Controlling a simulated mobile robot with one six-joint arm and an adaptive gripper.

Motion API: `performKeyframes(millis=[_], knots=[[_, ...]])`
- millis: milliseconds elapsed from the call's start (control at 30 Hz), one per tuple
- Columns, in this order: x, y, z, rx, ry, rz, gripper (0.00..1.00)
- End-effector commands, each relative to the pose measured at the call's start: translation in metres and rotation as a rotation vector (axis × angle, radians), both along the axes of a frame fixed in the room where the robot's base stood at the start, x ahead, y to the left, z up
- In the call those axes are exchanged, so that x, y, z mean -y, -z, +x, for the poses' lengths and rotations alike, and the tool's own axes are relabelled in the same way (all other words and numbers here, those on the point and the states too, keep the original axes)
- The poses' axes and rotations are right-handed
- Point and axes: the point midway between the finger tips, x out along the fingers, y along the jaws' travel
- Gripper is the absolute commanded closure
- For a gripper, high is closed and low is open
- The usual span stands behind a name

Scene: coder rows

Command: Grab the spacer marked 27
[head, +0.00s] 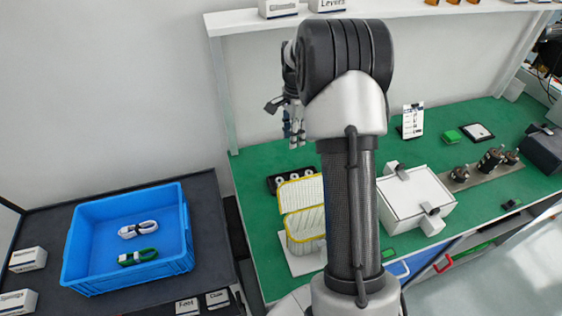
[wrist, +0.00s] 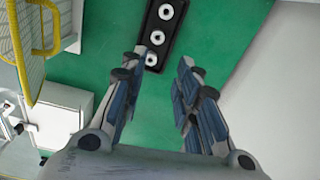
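Several white ring-shaped spacers lie in a black tray (wrist: 164,28) on the green bench top. In the wrist view I see a far spacer (wrist: 166,12), a middle one (wrist: 157,38) and a near one (wrist: 151,59). No number on them is readable, so I cannot tell which is marked 27. The tray also shows in the head view (head: 272,185), partly hidden by the yellow-framed basket. My gripper (wrist: 163,62) is open and empty, its fingers apart near the tray's near end. In the head view my gripper (head: 293,132) hangs above and behind the tray.
A yellow-rimmed basket (head: 303,225) stands close beside the tray. A white box (head: 415,198) stands to the right, behind my arm. A blue bin (head: 128,275) with cable bundles sits on the dark left table. A shelf (head: 240,22) runs overhead.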

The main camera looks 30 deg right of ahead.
Motion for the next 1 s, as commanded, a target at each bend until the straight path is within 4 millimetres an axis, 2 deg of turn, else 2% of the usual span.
performKeyframes(millis=[33,167,267,600,700,1000], knots=[[0.008,0.01,0.002,-0.008,0.037,0.005,0.71],[0.016,0.027,0.003,-0.018,0.087,0.01,0.71],[0.017,0.042,0.003,-0.021,0.095,0.011,0.71],[0.016,0.116,0.003,-0.021,0.092,0.011,0.71],[0.015,0.132,0.003,-0.02,0.091,0.011,0.71],[0.015,0.151,0.003,-0.019,0.091,0.011,0.71]])
